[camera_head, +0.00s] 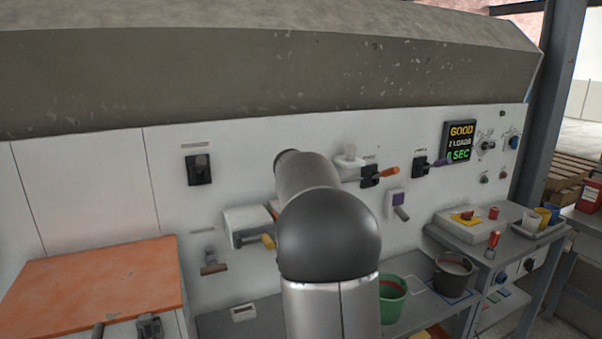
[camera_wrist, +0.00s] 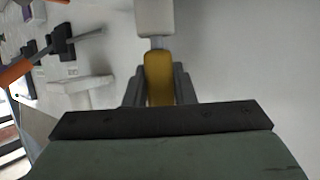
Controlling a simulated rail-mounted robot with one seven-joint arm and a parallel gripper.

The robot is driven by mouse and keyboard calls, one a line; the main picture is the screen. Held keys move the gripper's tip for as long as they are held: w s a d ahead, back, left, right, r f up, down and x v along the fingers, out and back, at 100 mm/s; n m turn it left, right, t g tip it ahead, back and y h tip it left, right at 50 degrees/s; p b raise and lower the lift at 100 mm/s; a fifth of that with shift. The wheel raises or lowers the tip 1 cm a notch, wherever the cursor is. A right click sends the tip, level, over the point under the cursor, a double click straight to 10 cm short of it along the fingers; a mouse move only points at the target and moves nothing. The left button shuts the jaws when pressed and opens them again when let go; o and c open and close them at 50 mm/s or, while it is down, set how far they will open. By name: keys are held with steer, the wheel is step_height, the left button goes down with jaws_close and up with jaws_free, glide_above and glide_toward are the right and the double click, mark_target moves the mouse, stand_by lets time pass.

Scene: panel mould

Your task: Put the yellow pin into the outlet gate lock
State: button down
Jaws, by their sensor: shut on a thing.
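In the wrist view my gripper (camera_wrist: 158,88) is shut on the yellow pin (camera_wrist: 158,72), with a grey finger on each side of it. A short grey neck joins the pin's far end to a white block (camera_wrist: 155,18) at the top edge. I cannot tell whether that block is the outlet gate lock, or how deep the neck sits in it.
Black wall switches with an orange handle (camera_head: 389,172) and a purple handle (camera_head: 440,163) stick out to the right of my arm. Green (camera_head: 393,298) and dark (camera_head: 453,273) buckets stand below. An orange board (camera_head: 95,285) lies left. The bare wall beside the pin is clear in the wrist view.

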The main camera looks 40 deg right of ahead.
steer(key=shift+f+b, duration=0.5)
steer(key=shift+f, duration=0.05)
steer(key=c, duration=1.1)
jaws_free()
steer(key=b+v, duration=0.3)
steer(key=v, duration=1.4)
steer(key=shift+s+b, duration=0.2)
steer(key=shift+b, duration=0.2)
steer(key=s+a+f+n+g+y+p, duration=0.25)
steer(key=s+a+f, duration=0.25)
steer(key=a+f, duration=0.35)
steer(key=s+a+f+n+g+y+p, duration=0.15)
steer(key=s+a+f+y, duration=0.25)
steer(key=a+f, duration=0.45)
steer(key=s+a+f+n+g+y, duration=0.1)
steer(key=s+a+f, duration=0.2)
steer(key=s, duration=0.2)
steer(key=s+a+f+n+g+y+p, duration=0.1)
steer(key=s+a+f+n+g, duration=0.1)
steer(key=s+a+f, duration=0.2)
steer(key=s+a+f+n+g+y+p, duration=0.1)
steer(key=s+a+f+n+g, duration=0.1)
steer(key=s+a+f, duration=0.2)
steer(key=shift+s+a, duration=0.2)
steer(key=shift+s, duration=1.3)
